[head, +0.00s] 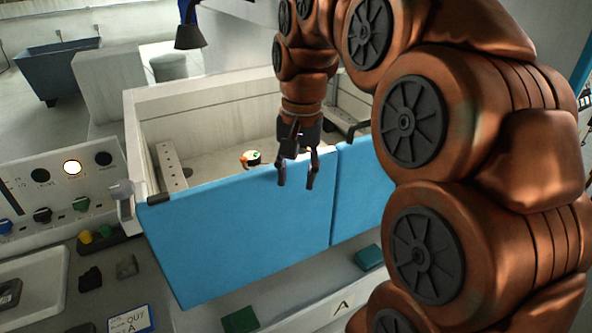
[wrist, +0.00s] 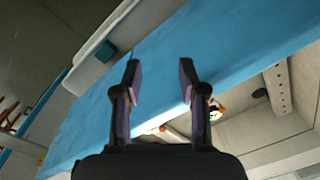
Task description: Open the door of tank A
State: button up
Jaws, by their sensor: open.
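Tank A (head: 190,105) is a pale open-topped box with blue front panels; a label "A" (head: 342,305) is on the ledge below it. Its left blue door (head: 235,235) stands upright along the front, and a seam parts it from a second blue panel (head: 362,190). A pale grey latch-like piece (head: 124,200) is at the door's left end. My gripper (head: 298,182) is open and empty, pointing down at the door's top edge near the seam. In the wrist view its fingers (wrist: 160,72) are apart with blue panel (wrist: 90,120) behind them; contact cannot be told.
Inside the tank are a small orange, white and black object (head: 251,159) and a perforated rail (head: 171,165). A control panel (head: 55,195) stands at the left. A teal block (head: 369,257) and a green block (head: 240,320) lie on the ledge below the panels.

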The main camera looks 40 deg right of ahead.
jog(key=s+a+f+n+g, duration=0.1)
jog(key=s+a+f+n, duration=0.3)
jog(key=s+f, duration=0.3)
jog(key=s+a+f+n+g, duration=0.1)
jog(key=s+a+f+n, duration=0.3)
jog(key=s+a+f, duration=0.3)
jog(key=s, duration=0.3)
jog(key=shift+s+a+f, duration=0.25)
jog(key=shift+s, duration=0.15)
jog(key=shift+s+f+n, duration=0.2)
jog(key=shift+s+n, duration=0.05)
jog(key=shift+n, duration=0.05)
jog(key=shift+c, duration=0.4)
jog(key=shift+s+f, duration=0.1)
jog(key=shift+c, duration=0.9)
